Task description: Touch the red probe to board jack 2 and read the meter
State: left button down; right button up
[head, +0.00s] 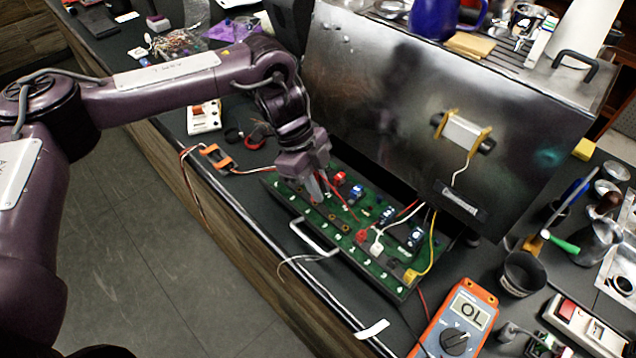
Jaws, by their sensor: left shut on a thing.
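My left gripper (317,193) is low over the far-left part of the green board (350,250), with its fingers pointing down. It is shut on what seems to be the red probe, mostly hidden by the fingers; a red lead runs beside them. I cannot tell whether the tip touches a jack. Small numbered jacks run along the board's front edge; the numbers are too small to read surely, so I cannot single out jack 2. The orange meter (457,322) at the lower right shows "OL". My right gripper is not in view.
The brewer's upright metal panel (420,120) stands right behind the board. A silver handle (312,238) sticks out in front. An orange clip (216,157) with wires lies at left. A dark cup (522,273) and a power strip (583,325) stand at right.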

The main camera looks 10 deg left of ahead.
aim_at(318, 176)
pick_arm(q)
jog(key=shift+f, duration=0.65)
dwell(1.1)
dwell(1.8)
jog(key=shift+r+p, duration=0.1)
jog(key=shift+p, duration=0.25)
dwell(0.8)
jog(key=shift+r+p, duration=1.9)
jog(key=shift+r, duration=0.45)
